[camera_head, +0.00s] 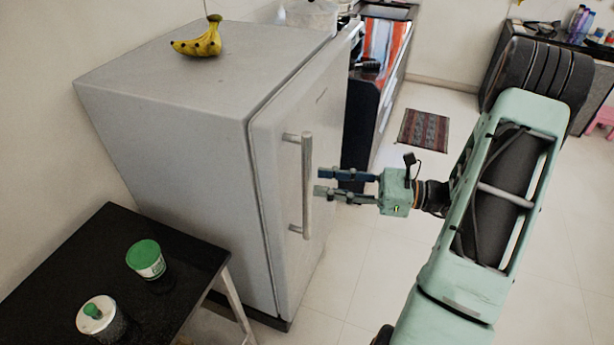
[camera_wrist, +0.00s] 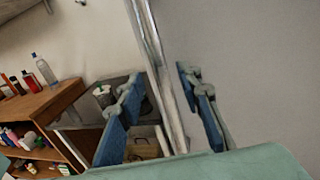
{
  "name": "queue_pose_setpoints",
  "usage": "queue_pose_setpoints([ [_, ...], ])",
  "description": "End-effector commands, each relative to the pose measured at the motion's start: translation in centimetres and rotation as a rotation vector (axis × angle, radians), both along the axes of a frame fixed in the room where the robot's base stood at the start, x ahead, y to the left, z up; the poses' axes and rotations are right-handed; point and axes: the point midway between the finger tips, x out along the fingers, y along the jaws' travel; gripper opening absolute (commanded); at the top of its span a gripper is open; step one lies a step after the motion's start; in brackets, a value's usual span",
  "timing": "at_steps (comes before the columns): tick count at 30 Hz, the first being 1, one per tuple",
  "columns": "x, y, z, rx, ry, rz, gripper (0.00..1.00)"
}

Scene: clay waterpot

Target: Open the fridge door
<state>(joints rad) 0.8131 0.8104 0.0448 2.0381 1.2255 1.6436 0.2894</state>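The grey fridge (camera_head: 180,110) stands at the left of the head view with its door (camera_head: 325,120) shut. A vertical metal bar handle (camera_head: 307,160) is on the door front. My gripper (camera_head: 318,182) is open and empty, level with the middle of the handle, with its fingertips close to the bar. In the wrist view the handle (camera_wrist: 160,60) runs between the two spread blue-and-grey fingers of my gripper (camera_wrist: 160,82), with a visible gap on each side. The door's plain grey face (camera_wrist: 250,70) fills the right of that view. I cannot tell whether the fingertips reach past the bar.
Bananas (camera_head: 203,40) lie on the fridge top. A black table (camera_head: 165,305) with two lidded containers stands at front left. A dark counter (camera_head: 372,110) stands beyond the fridge. Tiled floor (camera_head: 365,265) before the door is clear. A wooden shelf (camera_wrist: 45,110) with bottles shows in the wrist view.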

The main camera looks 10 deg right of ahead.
Motion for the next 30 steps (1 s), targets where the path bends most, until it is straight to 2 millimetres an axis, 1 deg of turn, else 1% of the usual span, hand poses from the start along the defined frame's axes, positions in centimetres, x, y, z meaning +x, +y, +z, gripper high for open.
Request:
queue_pose_setpoints([
  [1, 0.4, 1.0, 0.2, 0.001, 0.000, 0.004, 0.33],
  [3, 0.9, 2.1, 0.2, 0.000, 0.000, 0.004, 0.33],
  [9, 1.9, 4.1, 0.1, -0.001, 0.000, 0.001, 0.33],
  [13, 2.1, 4.5, 0.0, -0.003, -0.001, 0.000, 0.33],
  [20, 2.1, 4.6, 0.0, -0.003, -0.001, 0.000, 0.33],
  [29, 2.1, 4.5, 0.0, -0.003, -0.001, -0.001, 0.01],
  [30, 2.1, 4.5, 0.0, -0.003, -0.001, 0.000, 0.00],
])
